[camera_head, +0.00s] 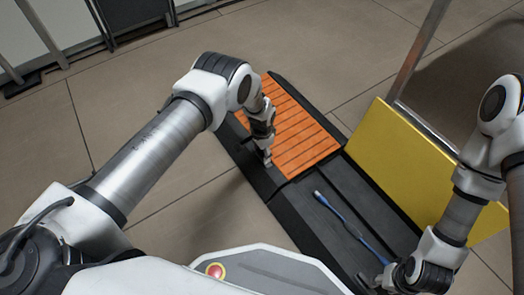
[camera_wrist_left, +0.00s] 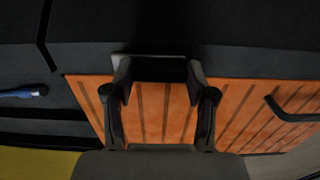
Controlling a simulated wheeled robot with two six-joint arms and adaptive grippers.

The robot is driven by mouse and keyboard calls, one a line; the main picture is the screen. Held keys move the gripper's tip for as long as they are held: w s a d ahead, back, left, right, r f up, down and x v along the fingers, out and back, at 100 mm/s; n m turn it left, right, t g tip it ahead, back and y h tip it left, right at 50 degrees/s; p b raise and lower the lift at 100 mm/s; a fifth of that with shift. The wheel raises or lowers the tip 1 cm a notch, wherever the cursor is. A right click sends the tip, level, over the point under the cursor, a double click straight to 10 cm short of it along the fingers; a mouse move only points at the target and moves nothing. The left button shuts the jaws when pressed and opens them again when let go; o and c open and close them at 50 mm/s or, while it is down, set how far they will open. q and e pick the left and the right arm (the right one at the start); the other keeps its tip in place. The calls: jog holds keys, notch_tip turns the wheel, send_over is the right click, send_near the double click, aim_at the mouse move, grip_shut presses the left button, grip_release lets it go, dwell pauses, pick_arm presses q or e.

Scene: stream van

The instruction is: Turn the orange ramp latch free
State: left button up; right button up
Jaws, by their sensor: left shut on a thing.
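The orange slatted ramp (camera_head: 305,143) lies in a black frame on the floor in the head view, and its slats (camera_wrist_left: 235,115) fill the middle of the left wrist view. My left gripper (camera_head: 267,163) points down at the ramp's near left edge. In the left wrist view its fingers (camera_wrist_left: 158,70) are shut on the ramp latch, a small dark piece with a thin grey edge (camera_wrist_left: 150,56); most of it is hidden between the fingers. My right gripper (camera_head: 380,283) is low at the right, by the black frame; its fingers are too small to read.
A blue-ended rod or cable (camera_head: 340,217) lies on the black track (camera_head: 355,195) in front of the ramp. A yellow panel (camera_head: 400,165) and a metal post (camera_head: 420,45) stand to the right. A dark handle (camera_wrist_left: 285,112) crosses the slats. Open tiled floor lies left.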

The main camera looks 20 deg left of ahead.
aim_at(262, 153)
pick_arm(q)
jog(key=shift+s, duration=0.1)
jog(key=o, duration=1.2)
jog(key=shift+c, duration=0.2)
notch_tip(262, 153, up, 12)
